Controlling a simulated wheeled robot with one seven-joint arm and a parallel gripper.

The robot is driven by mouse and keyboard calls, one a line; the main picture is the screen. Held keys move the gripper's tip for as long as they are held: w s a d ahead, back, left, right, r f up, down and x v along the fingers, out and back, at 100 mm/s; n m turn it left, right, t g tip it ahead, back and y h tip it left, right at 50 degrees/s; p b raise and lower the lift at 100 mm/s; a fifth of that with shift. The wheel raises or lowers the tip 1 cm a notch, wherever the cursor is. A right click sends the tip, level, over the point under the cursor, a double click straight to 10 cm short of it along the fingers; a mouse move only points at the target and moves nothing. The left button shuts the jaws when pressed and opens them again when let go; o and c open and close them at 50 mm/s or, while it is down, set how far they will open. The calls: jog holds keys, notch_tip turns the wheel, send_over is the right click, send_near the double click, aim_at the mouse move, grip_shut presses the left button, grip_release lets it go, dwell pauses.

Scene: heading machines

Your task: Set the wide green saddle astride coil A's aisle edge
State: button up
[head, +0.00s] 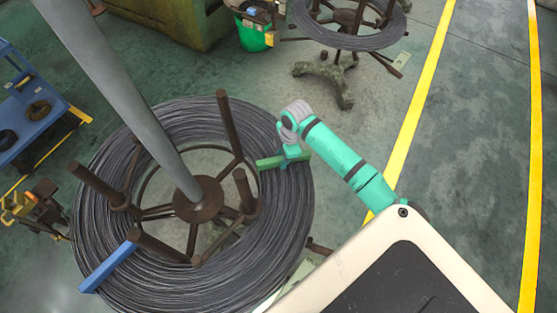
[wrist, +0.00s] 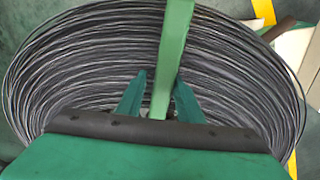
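The large wire coil (head: 289,215) lies around a rusty reel with upright posts. A green saddle (head: 268,162) lies across the right side of its wire band; I cannot tell whether its legs straddle the coil. It shows as a green bar in the wrist view (wrist: 173,50). My gripper (head: 291,154) is at the saddle's right part. In the wrist view, my fingers (wrist: 160,80) stand on either side of the bar, with a gap at the left finger. The gripper looks open around it. A blue saddle (head: 108,268) sits across the coil's lower left.
A second coil (head: 372,40) stands at the top. A blue cart (head: 35,110) is at left. The floor between the yellow lines (head: 480,130) at right is clear.

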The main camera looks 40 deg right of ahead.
jog(key=shift+s+a+f+g, duration=0.15)
jog(key=shift+s+f, duration=0.15)
jog(key=shift+f, duration=0.15)
jog(key=shift+s+a+f+g, duration=0.15)
jog(key=shift+s+f, duration=0.15)
jog(key=shift+f, duration=0.15)
jog(key=d+r, duration=0.1)
jog(key=w+d+r, duration=0.1)
jog(key=d, duration=0.1)
jog(key=shift+r, duration=0.25)
jog(key=r, duration=0.3)
jog(key=a+r, duration=0.1)
jog(key=r, duration=0.5)
jog(key=shift+s+a, duration=0.2)
jog(key=shift+s, duration=0.15)
jog(key=shift+a+r, duration=0.2)
jog(key=shift+r, duration=0.1)
notch_tip(320, 180, up, 7)
jog(key=shift+d+r, duration=0.2)
jog(key=shift+s, duration=0.1)
